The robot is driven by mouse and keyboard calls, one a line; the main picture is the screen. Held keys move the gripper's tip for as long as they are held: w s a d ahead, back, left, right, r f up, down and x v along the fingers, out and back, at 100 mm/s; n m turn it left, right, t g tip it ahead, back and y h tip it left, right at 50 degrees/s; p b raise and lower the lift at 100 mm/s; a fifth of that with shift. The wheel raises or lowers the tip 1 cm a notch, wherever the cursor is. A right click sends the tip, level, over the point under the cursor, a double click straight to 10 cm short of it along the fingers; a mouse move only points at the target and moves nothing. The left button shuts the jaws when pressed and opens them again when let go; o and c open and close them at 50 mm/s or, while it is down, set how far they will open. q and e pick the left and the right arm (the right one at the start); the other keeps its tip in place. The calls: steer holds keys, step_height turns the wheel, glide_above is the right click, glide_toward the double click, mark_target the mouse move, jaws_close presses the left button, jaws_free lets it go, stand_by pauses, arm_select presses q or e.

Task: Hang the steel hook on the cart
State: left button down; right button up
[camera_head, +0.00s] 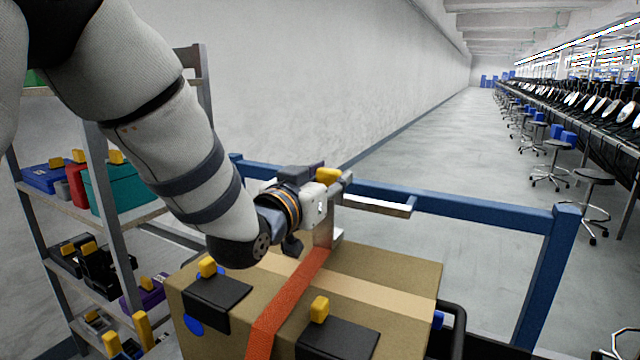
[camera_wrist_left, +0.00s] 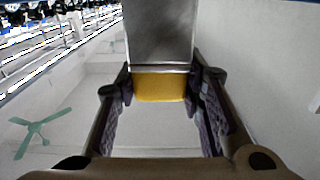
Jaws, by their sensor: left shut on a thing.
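The steel hook (camera_head: 375,205) has a flat grey bar that reaches right, a plate that drops toward the carton, and a yellow grip block (camera_head: 328,175). My left gripper (camera_head: 316,190) is shut on this yellow block, above the carton. In the left wrist view the block (camera_wrist_left: 158,87) sits between both fingers, with the steel plate (camera_wrist_left: 158,35) beyond it. The cart has a blue rail frame (camera_head: 480,206). The hook's bar overlaps the rail in the head view; I cannot tell whether they touch. My right gripper is not in view.
A brown carton (camera_head: 400,275) with an orange strap (camera_head: 285,300) and black pieces with yellow blocks stands below the gripper. A shelf rack (camera_head: 95,180) with bins is at left. Stools (camera_head: 594,180) line the right. The floor beyond the rail is clear.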

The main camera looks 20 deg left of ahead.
arm_select(q)
glide_above(350, 196)
steer(key=s, duration=0.2)
steer(key=shift+w+f+b, duration=0.45)
steer(key=shift+w+b, duration=0.1)
steer(key=shift+w, duration=0.3)
steer(key=shift+w+f, duration=0.1)
steer(key=shift+w, duration=0.1)
steer(key=shift+f, duration=1.35)
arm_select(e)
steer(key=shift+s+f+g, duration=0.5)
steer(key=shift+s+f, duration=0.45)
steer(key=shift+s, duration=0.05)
arm_select(q)
steer(key=shift+s, duration=0.1)
steer(key=c, duration=1)
jaws_free()
